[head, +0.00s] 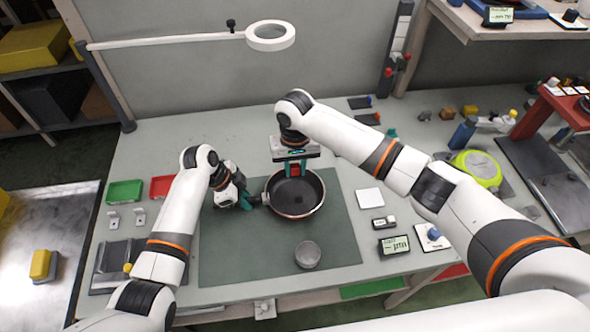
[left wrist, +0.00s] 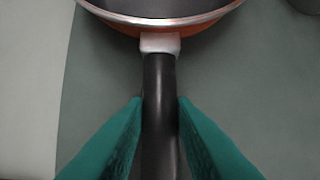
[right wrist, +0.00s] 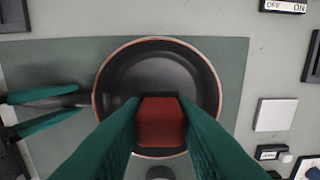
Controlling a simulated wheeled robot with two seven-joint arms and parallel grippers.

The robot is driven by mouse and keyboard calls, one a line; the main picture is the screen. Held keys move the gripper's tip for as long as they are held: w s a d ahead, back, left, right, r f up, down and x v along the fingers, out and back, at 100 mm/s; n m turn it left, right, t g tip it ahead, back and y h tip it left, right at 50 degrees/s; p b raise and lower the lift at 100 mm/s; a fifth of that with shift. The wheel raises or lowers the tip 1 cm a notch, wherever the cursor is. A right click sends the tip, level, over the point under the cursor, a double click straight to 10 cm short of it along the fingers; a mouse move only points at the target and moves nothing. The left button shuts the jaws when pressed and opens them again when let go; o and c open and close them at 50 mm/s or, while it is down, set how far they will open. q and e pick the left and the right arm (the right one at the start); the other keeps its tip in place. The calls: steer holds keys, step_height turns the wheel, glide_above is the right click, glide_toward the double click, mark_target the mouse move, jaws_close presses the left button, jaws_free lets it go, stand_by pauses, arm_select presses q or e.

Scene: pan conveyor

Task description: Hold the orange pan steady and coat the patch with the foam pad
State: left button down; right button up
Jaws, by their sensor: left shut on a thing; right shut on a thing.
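The orange pan (head: 296,208) lies on the grey-green mat, its dark inside facing up and its handle pointing left in the head view. My left gripper (head: 248,202) is shut on the pan's black handle (left wrist: 160,100), with a teal finger on each side of it. My right gripper (head: 294,168) is shut on a red block, likely the foam pad (right wrist: 161,122), and holds it over the pan's interior (right wrist: 150,75). I cannot tell whether the pad touches the pan. No distinct patch shows; the pad and fingers hide part of the pan floor.
A round grey metal piece (head: 307,254) stands on the mat (head: 235,262) in front of the pan. A white square (head: 369,198) and small meters lie to the right. A ring lamp (head: 270,36) hangs behind. Bare mat is left around the pan.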

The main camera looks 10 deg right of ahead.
stand_by(0.3)
arm_select(q)
steer(key=c, duration=1.1)
jaws_free()
steer(key=v, duration=1.2)
